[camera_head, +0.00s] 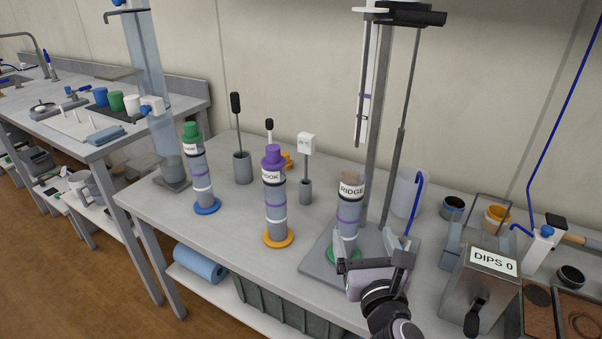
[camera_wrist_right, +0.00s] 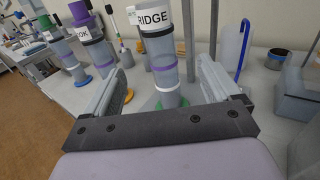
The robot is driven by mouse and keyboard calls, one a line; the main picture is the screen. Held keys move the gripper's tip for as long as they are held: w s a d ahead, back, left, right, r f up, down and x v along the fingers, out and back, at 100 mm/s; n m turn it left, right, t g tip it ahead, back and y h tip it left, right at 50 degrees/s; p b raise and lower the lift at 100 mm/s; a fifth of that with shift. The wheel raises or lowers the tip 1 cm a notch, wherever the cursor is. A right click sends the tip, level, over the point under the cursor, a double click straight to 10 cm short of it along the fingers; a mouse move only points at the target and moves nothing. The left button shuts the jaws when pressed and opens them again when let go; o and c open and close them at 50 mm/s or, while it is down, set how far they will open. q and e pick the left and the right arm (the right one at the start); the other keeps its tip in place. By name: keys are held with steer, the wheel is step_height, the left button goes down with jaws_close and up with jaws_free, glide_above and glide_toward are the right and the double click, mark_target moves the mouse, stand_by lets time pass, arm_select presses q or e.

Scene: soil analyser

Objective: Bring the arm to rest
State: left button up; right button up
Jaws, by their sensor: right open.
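My right gripper (camera_head: 372,254) is low at the front of the bench, just in front of the cylinder labelled RIDGE (camera_head: 349,205). In the right wrist view its two fingers (camera_wrist_right: 160,88) are spread apart with nothing held between them. The RIDGE cylinder (camera_wrist_right: 157,50) stands upright beyond the fingers, on a green base on the stand's grey plate. Its lower part is partly hidden by my gripper in the head view. My left gripper is not in view.
An orange-based cylinder with a purple cap (camera_head: 274,200) and a blue-based one with a green cap (camera_head: 200,172) stand to the left. A tall stand (camera_head: 378,130) rises behind RIDGE. A metal box marked DIPS 0 (camera_head: 481,287) is close on the right. Clear bench (camera_head: 235,225) lies between the left cylinders.

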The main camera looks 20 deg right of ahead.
steer(key=s+d+f+m+g, duration=0.1)
steer(key=s+f+m+g, duration=0.1)
steer(key=m, duration=0.4)
steer(key=s+d+f+m+g, duration=0.1)
steer(key=s+f+m+g, duration=0.2)
steer(key=m, duration=0.3)
steer(key=s+d+f+m+g, duration=0.1)
steer(key=s+f+m+g, duration=0.1)
steer(key=s+f+m, duration=0.2)
steer(key=shift+s+f+m+g, duration=0.15)
steer(key=shift+s+m+g, duration=0.15)
steer(key=shift+m, duration=0.7)
steer(key=s+a+f+m+g+y, duration=0.2)
steer(key=s+m+g, duration=0.1)
steer(key=s+m, duration=0.4)
steer(key=s+a+f+m+g+y, duration=0.2)
steer(key=s+m+g, duration=0.1)
steer(key=s+m, duration=0.3)
steer(key=w+a+f+t+y, duration=0.2)
steer(key=w+f+t, duration=0.4)
steer(key=f, duration=0.3)
steer(key=shift+a+f, duration=0.3)
steer(key=shift+a, duration=0.35)
steer(key=shift+t, duration=0.3)
